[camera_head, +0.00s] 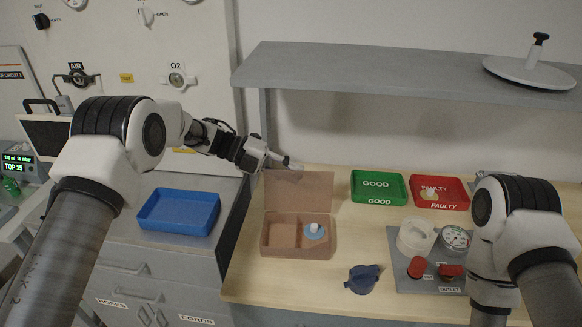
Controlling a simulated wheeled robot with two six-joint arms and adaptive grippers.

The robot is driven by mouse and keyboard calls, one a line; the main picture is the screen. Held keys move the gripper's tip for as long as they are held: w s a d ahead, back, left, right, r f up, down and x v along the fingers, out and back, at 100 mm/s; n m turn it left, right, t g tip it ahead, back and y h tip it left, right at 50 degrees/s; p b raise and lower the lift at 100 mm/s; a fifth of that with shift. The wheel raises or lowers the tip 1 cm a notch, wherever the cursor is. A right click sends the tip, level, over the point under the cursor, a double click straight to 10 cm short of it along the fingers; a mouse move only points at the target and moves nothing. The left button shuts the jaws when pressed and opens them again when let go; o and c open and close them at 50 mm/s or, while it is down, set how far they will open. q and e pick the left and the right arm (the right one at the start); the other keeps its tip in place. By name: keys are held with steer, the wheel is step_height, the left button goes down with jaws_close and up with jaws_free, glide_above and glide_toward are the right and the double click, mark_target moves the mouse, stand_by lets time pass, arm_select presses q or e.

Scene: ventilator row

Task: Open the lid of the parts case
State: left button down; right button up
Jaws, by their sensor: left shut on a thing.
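The parts case (264,238) is a tan box on the wooden bench, with a low tray split into two compartments. Its lid (300,188) stands raised, roughly upright, at the back of the case. A white and blue round part (315,231) lies in the right compartment; the left compartment looks empty. My left gripper (290,163) is shut at the top edge of the lid, near its left side, and holds it; the exact finger contact is too small to see. My right arm shows at the right, but its gripper is not in view.
A blue tray (150,222) stands left on the grey cabinet. Green GOOD (360,197) and red FAULTY (462,188) trays stand behind right. A dark blue knob-like part (363,279) lies in front. A grey fixture plate (402,283) is at right. A shelf (400,77) overhangs the back.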

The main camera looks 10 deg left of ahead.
arm_select(q)
steer(key=shift+w+f, duration=0.2)
steer(key=shift+f, duration=0.1)
arm_select(e)
steer(key=shift+w, duration=0.3)
arm_select(q)
steer(key=c, duration=1.1)
jaws_free()
steer(key=shift+w, duration=0.1)
steer(key=shift+a+r, duration=0.2)
steer(key=shift+a, duration=0.1)
steer(key=v, duration=1.1)
steer(key=shift+a, duration=0.1)
